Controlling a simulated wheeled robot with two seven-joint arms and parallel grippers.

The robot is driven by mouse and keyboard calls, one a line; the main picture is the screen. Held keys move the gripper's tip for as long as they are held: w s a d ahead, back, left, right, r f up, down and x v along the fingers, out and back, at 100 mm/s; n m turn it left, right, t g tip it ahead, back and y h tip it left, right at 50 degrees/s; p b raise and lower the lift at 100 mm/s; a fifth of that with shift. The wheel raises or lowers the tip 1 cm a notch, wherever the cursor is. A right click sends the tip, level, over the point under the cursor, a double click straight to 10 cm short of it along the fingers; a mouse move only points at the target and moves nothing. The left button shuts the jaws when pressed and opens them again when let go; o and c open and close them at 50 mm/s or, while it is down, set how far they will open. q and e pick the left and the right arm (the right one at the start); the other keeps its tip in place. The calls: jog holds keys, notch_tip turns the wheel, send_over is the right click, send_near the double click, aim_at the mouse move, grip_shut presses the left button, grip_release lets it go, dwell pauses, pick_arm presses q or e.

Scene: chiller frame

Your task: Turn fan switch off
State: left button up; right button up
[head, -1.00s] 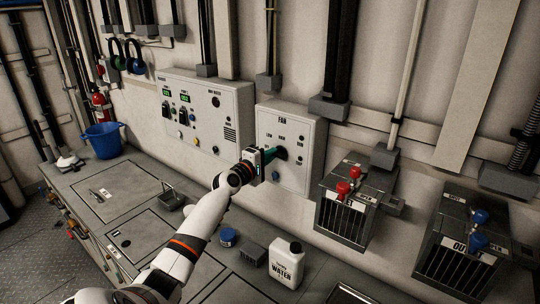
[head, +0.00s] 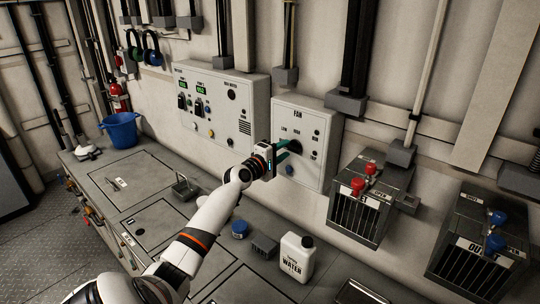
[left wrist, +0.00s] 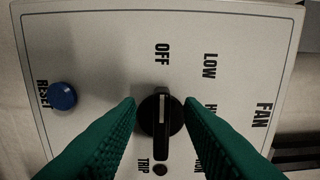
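The white fan panel (head: 312,120) is on the wall, with a black rotary fan switch (head: 295,147) on its front. In the left wrist view the fan switch (left wrist: 160,116) has a bar handle with a white mark on the end toward the OFF label (left wrist: 162,54). My left gripper (head: 284,149) is at the switch. In the left wrist view its green fingers (left wrist: 160,103) are spread on both sides of the knob, with narrow gaps beside it. My right gripper is not in view.
A blue reset button (left wrist: 62,95) is on the same panel. A larger control panel (head: 222,105) hangs to the left. A metal box with red valves (head: 360,205) is to the right. A water jug (head: 296,258) and a blue bucket (head: 121,130) stand on the bench.

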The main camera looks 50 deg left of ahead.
pick_arm(q)
jog(key=s+d, duration=0.1)
jog(key=s, duration=1)
jog(key=shift+b, duration=0.45)
jog(key=shift+d, duration=0.1)
